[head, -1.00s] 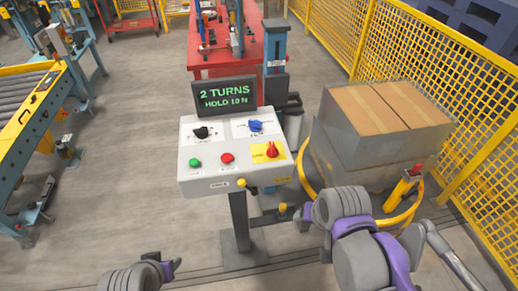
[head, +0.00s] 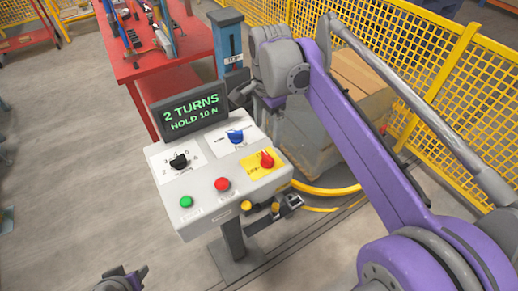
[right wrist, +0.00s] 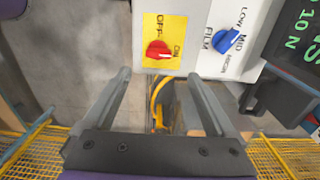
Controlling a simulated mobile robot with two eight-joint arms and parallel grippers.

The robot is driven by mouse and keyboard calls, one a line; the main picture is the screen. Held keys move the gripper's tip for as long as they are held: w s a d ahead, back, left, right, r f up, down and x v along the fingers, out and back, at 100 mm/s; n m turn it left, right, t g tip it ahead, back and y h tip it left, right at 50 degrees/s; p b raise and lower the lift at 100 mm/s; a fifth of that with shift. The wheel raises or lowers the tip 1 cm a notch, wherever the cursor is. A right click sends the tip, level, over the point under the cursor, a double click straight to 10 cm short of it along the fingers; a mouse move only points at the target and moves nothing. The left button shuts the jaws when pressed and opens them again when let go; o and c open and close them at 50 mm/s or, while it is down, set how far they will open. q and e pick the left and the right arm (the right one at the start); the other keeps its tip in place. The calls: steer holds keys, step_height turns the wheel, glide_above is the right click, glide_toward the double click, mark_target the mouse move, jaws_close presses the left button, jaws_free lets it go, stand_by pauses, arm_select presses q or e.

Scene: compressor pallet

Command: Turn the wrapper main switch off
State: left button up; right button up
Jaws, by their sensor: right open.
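The wrapper main switch (head: 266,158) is a red rotary handle on a yellow plate, at the right side of the grey control panel (head: 200,208). In the right wrist view the red handle (right wrist: 158,50) lies with one end toward the ON mark; OFF is printed above it. My right gripper (head: 268,101) is above the far right of the panel, partly hidden by its own wrist. In the right wrist view its two fingers (right wrist: 160,76) are wide apart with nothing between them, short of the switch. My left gripper (head: 126,280) shows only partly at the bottom edge.
The panel also carries a blue knob (head: 235,136), a black knob (head: 179,160), a red button (head: 222,184) and a green button (head: 186,202). A display (head: 190,112) stands behind them. Wrapped boxes (head: 355,78) and yellow fencing (head: 425,75) are at the right.

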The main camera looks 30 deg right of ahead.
mark_target(267, 156)
step_height(267, 156, down, 10)
steer(key=shift+s+d+f, duration=0.1)
steer(key=shift+s+f, duration=0.05)
stand_by(0.3)
steer(key=shift+c, duration=0.2)
steer(key=c, duration=1.3)
